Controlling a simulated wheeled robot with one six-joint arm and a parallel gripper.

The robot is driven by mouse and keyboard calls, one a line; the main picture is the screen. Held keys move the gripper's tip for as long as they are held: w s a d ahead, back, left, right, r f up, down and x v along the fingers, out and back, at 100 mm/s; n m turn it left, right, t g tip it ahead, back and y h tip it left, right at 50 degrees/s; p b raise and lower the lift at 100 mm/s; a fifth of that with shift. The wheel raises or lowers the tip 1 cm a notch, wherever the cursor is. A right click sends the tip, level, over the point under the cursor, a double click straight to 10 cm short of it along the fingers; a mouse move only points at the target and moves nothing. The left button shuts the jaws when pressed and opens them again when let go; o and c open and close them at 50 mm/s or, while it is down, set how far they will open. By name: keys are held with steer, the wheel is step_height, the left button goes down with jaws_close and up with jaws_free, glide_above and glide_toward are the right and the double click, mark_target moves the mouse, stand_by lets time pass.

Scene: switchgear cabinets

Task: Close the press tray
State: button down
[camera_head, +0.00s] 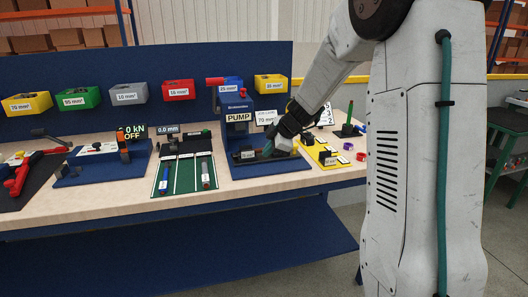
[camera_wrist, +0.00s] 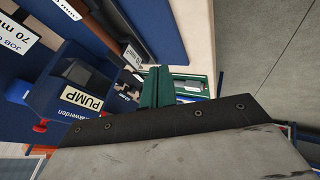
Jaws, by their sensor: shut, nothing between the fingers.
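In the wrist view the green fingertips (camera_wrist: 152,85) are together, beside the press's dark parts. The blue press body (camera_wrist: 65,85) shows at left there. Contact with the tray cannot be told, as the gripper hides part of it.
A green mat (camera_head: 176,181) with tools lies left of the press. A yellow stand (camera_head: 322,154) and small coloured rings are to the right. Coloured bins, including a red one (camera_head: 178,90), hang on the blue back panel (camera_head: 205,62). A blue shelf (camera_head: 180,255) lies below.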

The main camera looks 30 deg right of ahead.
mark_target(249, 162)
steer(key=x, duration=0.7)
steer(key=shift+a+f, duration=0.15)
steer(key=shift+f, duration=0.1)
steer(key=w, duration=0.3)
steer(key=shift+w+d+f, duration=0.2)
steer(key=shift+d+f, duration=0.05)
steer(key=shift+d, duration=0.1)
steer(key=shift+w+d, duration=0.15)
steer(key=shift+w, duration=0.35)
